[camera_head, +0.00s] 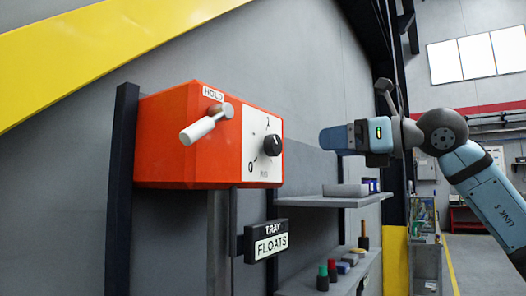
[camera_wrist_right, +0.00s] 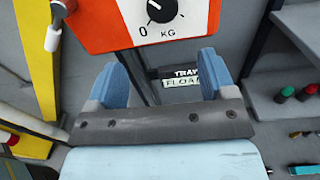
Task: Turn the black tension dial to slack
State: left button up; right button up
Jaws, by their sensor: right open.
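The black tension dial (camera_head: 273,145) sits on a white scale plate (camera_head: 258,165) on the front of an orange-red box (camera_head: 180,140). In the right wrist view the dial (camera_wrist_right: 162,10) is at the top edge, partly cut off, with a white pointer mark and "0" and "KG" printed near it. My right gripper (camera_head: 324,139) is to the right of the dial, apart from it. In the right wrist view its two blue fingers (camera_wrist_right: 163,65) are spread, with nothing between them. My left gripper is not in view.
A "TRAY FLOATS" sign (camera_head: 266,240) hangs below the box. Grey shelves (camera_head: 325,201) with small items stand below right. The space between gripper and dial looks free.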

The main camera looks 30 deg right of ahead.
aim_at(278, 145)
jog(key=p+x, duration=0.1)
jog(key=x, duration=0.3)
jog(key=p+x, duration=0.2)
jog(key=x, duration=0.2)
jog(key=r+p+x, duration=0.1)
jog(key=x, duration=0.3)
jog(key=shift+w+d+r, duration=0.1)
jog(key=shift+w+d, duration=0.05)
jog(key=shift+d, duration=0.05)
jog(key=shift+w+a+t+p, duration=0.3)
jog(key=shift+w, duration=0.2)
jog(key=c, duration=0.9)
